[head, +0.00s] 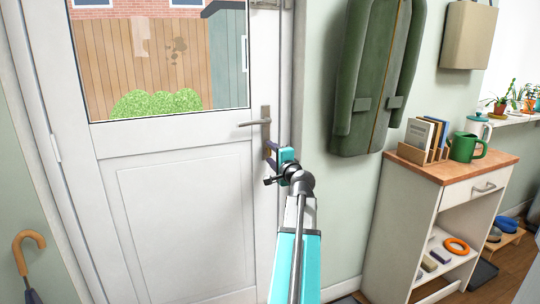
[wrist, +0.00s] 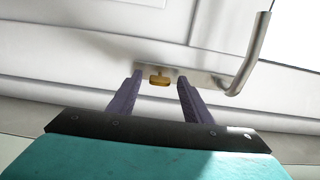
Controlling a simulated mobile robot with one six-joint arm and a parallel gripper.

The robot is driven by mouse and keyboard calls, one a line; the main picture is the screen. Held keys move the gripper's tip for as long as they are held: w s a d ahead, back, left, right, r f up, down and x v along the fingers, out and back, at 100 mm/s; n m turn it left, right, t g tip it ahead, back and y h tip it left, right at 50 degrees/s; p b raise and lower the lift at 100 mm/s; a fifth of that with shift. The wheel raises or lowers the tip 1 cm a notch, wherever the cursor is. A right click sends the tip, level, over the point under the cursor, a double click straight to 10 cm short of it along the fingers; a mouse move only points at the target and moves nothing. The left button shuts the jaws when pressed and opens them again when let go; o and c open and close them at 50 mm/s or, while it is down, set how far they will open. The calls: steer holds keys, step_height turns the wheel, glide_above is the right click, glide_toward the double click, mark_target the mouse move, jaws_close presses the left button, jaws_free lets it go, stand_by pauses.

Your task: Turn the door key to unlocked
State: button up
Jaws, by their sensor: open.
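The white door (head: 185,220) has a metal lever handle (head: 252,123) on a long backplate at its right edge. In the wrist view the handle (wrist: 254,52) is at the upper right. The brass key (wrist: 159,80) sits in the lock at the end of the backplate (wrist: 200,77). My gripper (wrist: 160,76) is open, its two dark purple fingers reaching toward the door, one on each side of the key. A gap shows between the key and each finger. In the head view my gripper (head: 270,155) is just below the handle and largely hides the lock.
A green coat (head: 375,75) hangs on the wall right of the door. An umbrella (head: 27,245) is at the lower left. The door front left of my arm is clear.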

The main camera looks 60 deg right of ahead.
steer(key=v, duration=1.1)
steer(key=shift+f+b, duration=0.15)
steer(key=shift+b, duration=0.25)
steer(key=shift+s+b, duration=0.1)
steer(key=shift+b, duration=0.2)
steer(key=b+v, duration=0.1)
steer(key=b, duration=0.4)
steer(key=shift+s+a, duration=0.2)
steer(key=shift+s+a+b, duration=0.2)
steer(key=shift+s+b, duration=0.1)
steer(key=shift+b, duration=0.45)
